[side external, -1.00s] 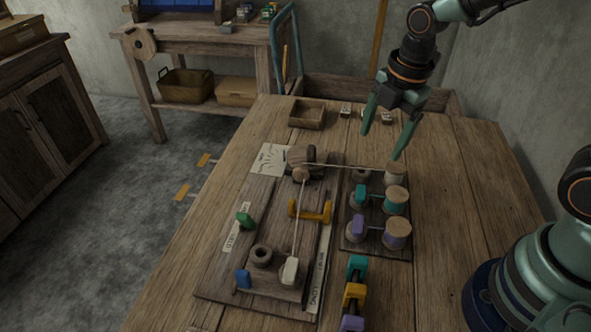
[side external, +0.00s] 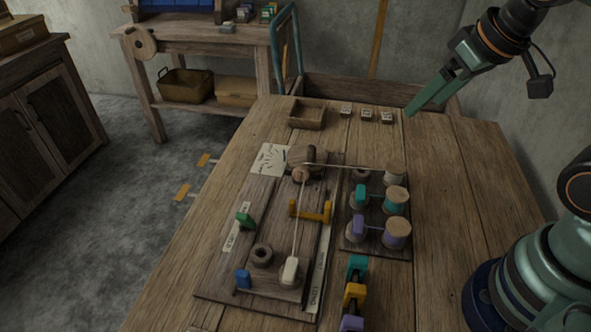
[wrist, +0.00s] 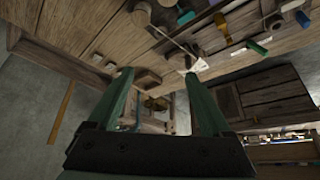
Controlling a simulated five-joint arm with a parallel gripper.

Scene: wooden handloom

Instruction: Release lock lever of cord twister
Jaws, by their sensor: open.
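The cord twister board (side external: 215,285) lies on the table with a wooden drum (side external: 315,155) at its far end. A cream cord runs from there to a white piece (side external: 289,270) near its front. A yellow lever-like piece (side external: 325,213), a green piece (side external: 245,220) and a blue piece (side external: 243,278) stand on it. I cannot tell which is the lock lever. The yellow piece also shows in the wrist view (wrist: 221,25). My gripper (side external: 413,109) is open and empty, above the table's far right, well apart from the board. Its fingers are spread in the wrist view (wrist: 158,75).
A spool rack (side external: 378,247) with several spools stands right of the board. Coloured clips (side external: 355,295) lie in front of it. An open wooden box (side external: 307,114) and small labelled blocks (side external: 367,115) sit at the far edge. The table's right side is clear.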

